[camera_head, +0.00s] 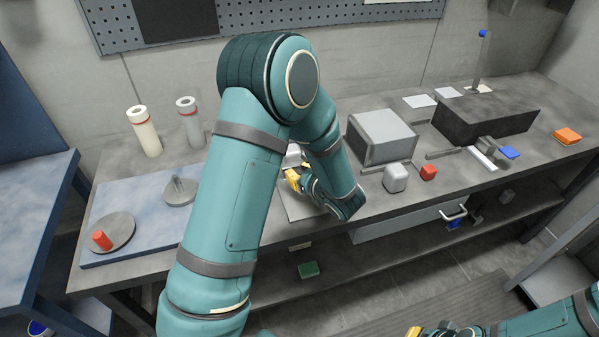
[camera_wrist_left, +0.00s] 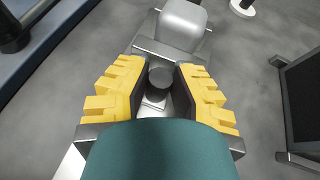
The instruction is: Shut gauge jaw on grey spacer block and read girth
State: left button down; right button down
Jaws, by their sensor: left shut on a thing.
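My left gripper (camera_head: 299,178) reaches down over the middle of the bench, its arm covering much of what lies there. In the left wrist view, its yellow fingers (camera_wrist_left: 160,70) are closed on either side of a grey round knob (camera_wrist_left: 160,77), which looks like part of the gauge. Just beyond the knob, a light grey rounded block, likely the spacer block (camera_wrist_left: 183,22), sits against a grey metal plate (camera_wrist_left: 172,52). Whether the jaw touches the block's far side is hidden. No reading is visible. My right gripper (camera_head: 425,332) shows only partly at the bottom edge.
A grey box (camera_head: 382,135), a pale rounded block (camera_head: 395,178) and a red block (camera_head: 428,173) stand right of my left gripper. Further right is a black box (camera_head: 487,117). Left are two cylinders (camera_head: 143,131) (camera_head: 190,122) and a blue-grey mat (camera_head: 113,206) with round discs.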

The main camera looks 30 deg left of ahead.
pick_arm(q)
jog(key=s+d, duration=0.2)
jog(key=shift+s+d, duration=0.15)
jog(key=shift+d, duration=0.2)
jog(key=c, duration=0.8)
grip_release()
jog(key=shift+f, duration=0.1)
jog(key=shift+o, duration=0.2)
jog(key=v, duration=1.2)
